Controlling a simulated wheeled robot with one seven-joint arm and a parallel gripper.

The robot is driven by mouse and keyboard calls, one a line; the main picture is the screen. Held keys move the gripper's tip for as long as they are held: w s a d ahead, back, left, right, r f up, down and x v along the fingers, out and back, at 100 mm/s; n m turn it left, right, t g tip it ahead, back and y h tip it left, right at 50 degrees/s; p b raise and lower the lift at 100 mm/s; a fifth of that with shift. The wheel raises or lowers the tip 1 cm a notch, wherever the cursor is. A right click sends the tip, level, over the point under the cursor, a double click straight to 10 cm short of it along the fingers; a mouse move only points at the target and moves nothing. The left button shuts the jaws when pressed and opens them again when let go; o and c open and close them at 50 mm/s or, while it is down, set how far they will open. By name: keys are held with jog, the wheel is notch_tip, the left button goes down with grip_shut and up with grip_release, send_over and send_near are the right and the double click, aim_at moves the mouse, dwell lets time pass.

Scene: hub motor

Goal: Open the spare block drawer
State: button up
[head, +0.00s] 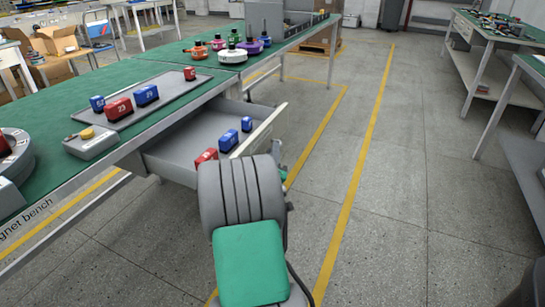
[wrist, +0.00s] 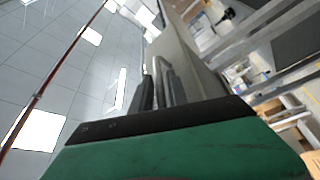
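The spare block drawer (head: 185,146) is pulled out from under the green bench in the head view, its inside showing. Its light grey front panel (head: 262,130) stands out over the aisle. A red block and two blue blocks lie inside. My gripper (wrist: 160,92) is at the outer side of the drawer front. In the wrist view its two dark fingers stand close together with a grey bar, seemingly the drawer handle, between them. The grey drawer front (wrist: 190,60) rises beside the fingers. My arm hides the handle and fingers in the head view.
On the bench (head: 60,103) sits a grey tray (head: 165,92) with red and blue blocks, and a small grey box with a yellow knob (head: 87,133). Coloured motor parts stand farther back. The floor aisle (head: 390,190) to the right is clear.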

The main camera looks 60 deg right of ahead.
jog(key=b+v, duration=0.3)
jog(key=v, duration=0.4)
jog(key=shift+a, duration=0.3)
jog(key=shift+s+f, duration=0.15)
jog(key=shift+s, duration=0.1)
